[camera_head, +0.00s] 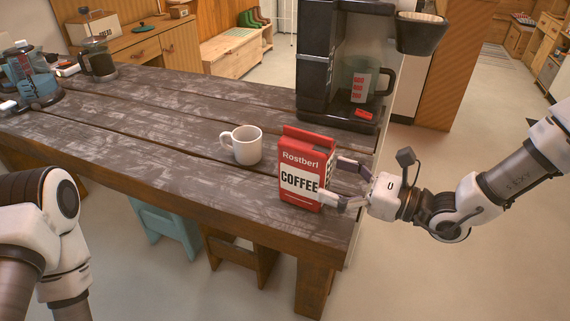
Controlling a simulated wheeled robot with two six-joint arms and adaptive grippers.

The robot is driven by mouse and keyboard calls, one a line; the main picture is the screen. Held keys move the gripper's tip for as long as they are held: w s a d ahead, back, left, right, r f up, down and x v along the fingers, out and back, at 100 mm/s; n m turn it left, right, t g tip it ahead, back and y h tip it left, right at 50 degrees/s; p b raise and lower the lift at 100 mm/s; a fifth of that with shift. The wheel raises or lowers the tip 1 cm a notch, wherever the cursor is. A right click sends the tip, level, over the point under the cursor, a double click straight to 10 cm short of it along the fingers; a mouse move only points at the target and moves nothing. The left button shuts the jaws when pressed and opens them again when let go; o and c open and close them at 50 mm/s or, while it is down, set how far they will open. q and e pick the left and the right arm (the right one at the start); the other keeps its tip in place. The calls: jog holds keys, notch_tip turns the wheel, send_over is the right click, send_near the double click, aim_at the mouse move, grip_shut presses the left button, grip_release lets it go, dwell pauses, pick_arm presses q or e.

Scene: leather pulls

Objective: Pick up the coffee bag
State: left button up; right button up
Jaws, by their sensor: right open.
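The red coffee bag (306,169) stands upright near the right end of the wooden table, its white COFFEE label facing me. My right gripper (331,180) comes in from the right, open, at the bag's right side. One finger is in front of the bag's lower right corner and overlaps it in the picture. The other finger is farther back beside the bag's right edge. I cannot tell whether either finger touches it. My left arm shows at the lower left, but its gripper is out of view.
A white mug (242,145) stands just left of the bag on the table (170,130). A black coffee maker (318,70) with a glass jug (362,82) stands behind. A French press (99,59) and other items are at the far left. The table's middle is clear.

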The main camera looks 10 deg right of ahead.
aim_at(304, 168)
jog(key=shift+w+a, duration=0.15)
jog(key=shift+a, duration=0.15)
jog(key=p+x, duration=0.1)
jog(key=x, duration=0.4)
jog(key=shift+r+p, duration=0.2)
jog(key=shift+p, duration=0.15)
jog(key=shift+w+a, duration=0.25)
jog(key=shift+a, duration=0.1)
jog(key=shift+d, duration=0.1)
jog(key=shift+c, duration=0.4)
jog(key=c, duration=1.1)
